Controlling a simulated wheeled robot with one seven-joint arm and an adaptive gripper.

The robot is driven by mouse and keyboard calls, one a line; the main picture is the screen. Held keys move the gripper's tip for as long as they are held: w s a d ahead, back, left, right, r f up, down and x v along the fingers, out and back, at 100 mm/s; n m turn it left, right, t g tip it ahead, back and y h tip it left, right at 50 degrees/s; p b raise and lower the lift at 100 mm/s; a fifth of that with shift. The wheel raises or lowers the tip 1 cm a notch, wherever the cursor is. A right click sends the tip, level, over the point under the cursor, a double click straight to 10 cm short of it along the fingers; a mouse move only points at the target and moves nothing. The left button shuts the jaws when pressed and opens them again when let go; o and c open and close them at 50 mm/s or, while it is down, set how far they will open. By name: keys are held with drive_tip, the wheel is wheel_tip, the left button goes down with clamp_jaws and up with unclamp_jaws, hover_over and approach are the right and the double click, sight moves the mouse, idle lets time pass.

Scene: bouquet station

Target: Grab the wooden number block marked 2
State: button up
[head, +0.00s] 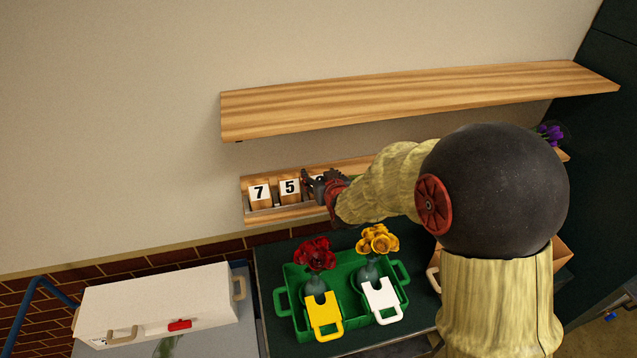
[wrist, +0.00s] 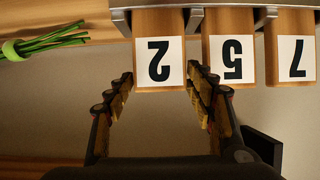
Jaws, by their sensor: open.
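The wooden number block marked 2 (wrist: 158,62) shows in the wrist view, upside down in the picture, between my gripper's spread fingers. My gripper (wrist: 158,92) is open and empty, with one finger to each side of the block's lower part in the picture. Whether the fingers touch it I cannot tell. In the head view my gripper (head: 312,184) is at the small shelf and hides most of the 2 block.
Beside it stand the 5 block (wrist: 232,58) and the 7 block (wrist: 294,58) on the small shelf (head: 290,213). A long wooden shelf (head: 400,100) hangs above. Green stems (wrist: 40,40) lie on the other side. Below is a green tray (head: 290,308) with red and yellow flowers.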

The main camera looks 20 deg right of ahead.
drive_tip(key=shift+x, duration=0.85)
drive_tip(key=c, duration=0.3)
drive_tip(key=c, duration=0.6)
